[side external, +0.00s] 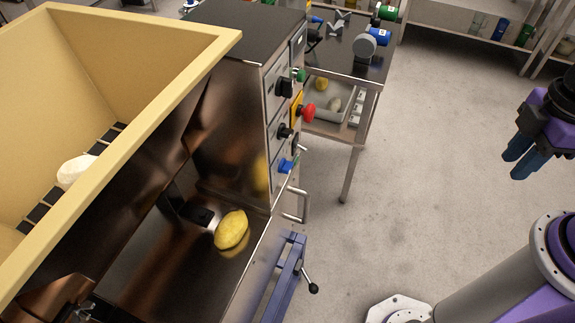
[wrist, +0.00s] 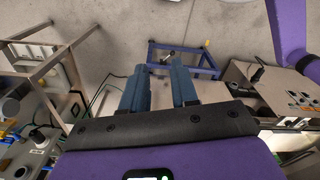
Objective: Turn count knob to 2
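The dough machine's control panel (side external: 282,115) faces right in the side view. It carries a green knob (side external: 299,75), black knobs (side external: 284,88) (side external: 284,130), a red mushroom button (side external: 307,113) on yellow and a blue knob (side external: 286,166). I cannot read the labels, so I cannot tell which is the count knob or its setting. My gripper (side external: 514,166) hangs at the right edge, far from the panel. In the wrist view its two blue fingers (wrist: 160,70) are apart with nothing between them. Part of a machine with small controls (wrist: 303,98) shows at that view's right.
A yellow hopper (side external: 190,60) with pale dough (side external: 75,171) stands at the left. A yellow dough piece (side external: 231,230) lies on the metal surface below. A blue frame (side external: 284,279) with a crank stands by the machine. A steel table (side external: 346,130) is behind. The floor between is clear.

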